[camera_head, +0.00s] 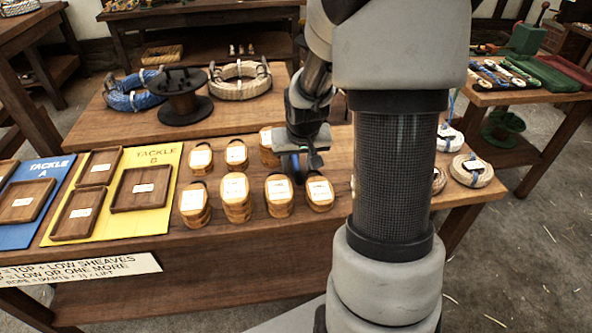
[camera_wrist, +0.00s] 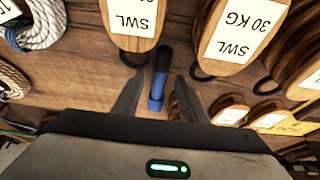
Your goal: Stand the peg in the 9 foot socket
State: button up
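My gripper (camera_wrist: 160,77) is open over the wooden table, with its fingertips apart. A slim blue and black piece (camera_wrist: 158,90), perhaps the peg, shows between the fingers in the wrist view, with a gap on each side. I cannot tell whether it lies or stands. In the head view my gripper (camera_head: 299,165) hangs low among the wooden blocks, and a bit of blue shows at it. I cannot make out a socket marked 9 foot in either view.
Labelled wooden blocks (camera_head: 235,192) stand close around my gripper; one reads SWL 30 KG (camera_wrist: 238,35). Yellow (camera_head: 125,218) and blue (camera_head: 22,225) boards with trays lie left. A dark spool (camera_head: 183,97) and rope coil (camera_head: 239,88) sit behind. Rope coils (camera_head: 471,171) lie right.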

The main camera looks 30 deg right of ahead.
jog(key=shift+w+f, duration=0.1)
jog(key=shift+f, duration=0.15)
grip_shut()
dwell(0.3)
